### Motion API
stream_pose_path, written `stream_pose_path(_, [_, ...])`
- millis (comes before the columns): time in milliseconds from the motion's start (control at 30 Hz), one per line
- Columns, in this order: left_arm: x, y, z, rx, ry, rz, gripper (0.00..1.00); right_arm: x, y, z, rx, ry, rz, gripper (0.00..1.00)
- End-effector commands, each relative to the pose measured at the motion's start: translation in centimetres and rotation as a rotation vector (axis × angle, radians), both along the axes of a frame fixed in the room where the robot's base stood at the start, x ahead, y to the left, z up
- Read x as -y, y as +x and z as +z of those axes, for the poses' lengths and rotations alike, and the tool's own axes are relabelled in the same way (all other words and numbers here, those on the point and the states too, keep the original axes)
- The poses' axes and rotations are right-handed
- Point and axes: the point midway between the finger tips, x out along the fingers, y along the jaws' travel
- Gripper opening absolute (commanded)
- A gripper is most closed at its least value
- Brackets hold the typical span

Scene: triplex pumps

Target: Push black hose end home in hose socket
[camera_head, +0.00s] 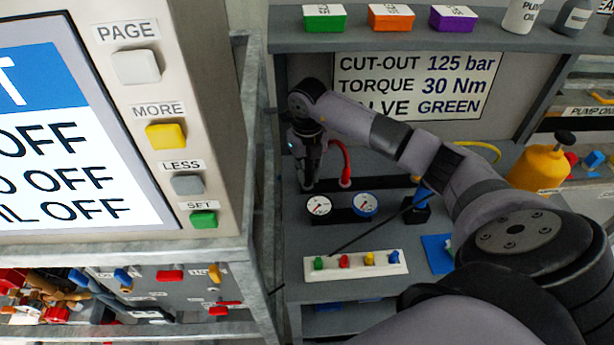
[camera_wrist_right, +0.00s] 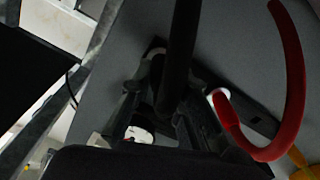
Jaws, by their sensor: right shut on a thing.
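My right gripper (camera_head: 308,180) points down at the left end of the black socket rail (camera_head: 375,182) on the grey bench. In the right wrist view the gripper (camera_wrist_right: 163,112) is shut on the black hose (camera_wrist_right: 180,45), which runs between the fingers. A pale ring (camera_wrist_right: 157,66) shows beside the hose, partly hidden by it. The hose socket and hose end are largely hidden by the fingers and hose, so I cannot tell how deep the end sits. My left gripper is not in view.
A red hose (camera_head: 347,158) curves just right of the gripper; it also shows in the wrist view (camera_wrist_right: 296,80). Two gauges (camera_head: 319,205) and a white strip with coloured knobs (camera_head: 355,265) stand in front. A screen panel (camera_head: 75,115) is at left.

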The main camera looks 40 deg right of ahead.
Motion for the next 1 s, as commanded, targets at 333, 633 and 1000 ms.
stream_pose_path(333, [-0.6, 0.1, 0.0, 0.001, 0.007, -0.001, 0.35, 0.0, 0.0, -0.1, -0.001, -0.001, -0.001, 0.0])
stream_pose_path(633, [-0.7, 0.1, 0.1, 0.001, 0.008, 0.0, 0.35, 0.0, 0.0, 0.1, -0.001, -0.002, -0.001, 0.0])
stream_pose_path(1000, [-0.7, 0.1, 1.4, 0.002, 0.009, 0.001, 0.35, 0.1, 0.0, 1.9, 0.0, -0.002, 0.0, 0.0])
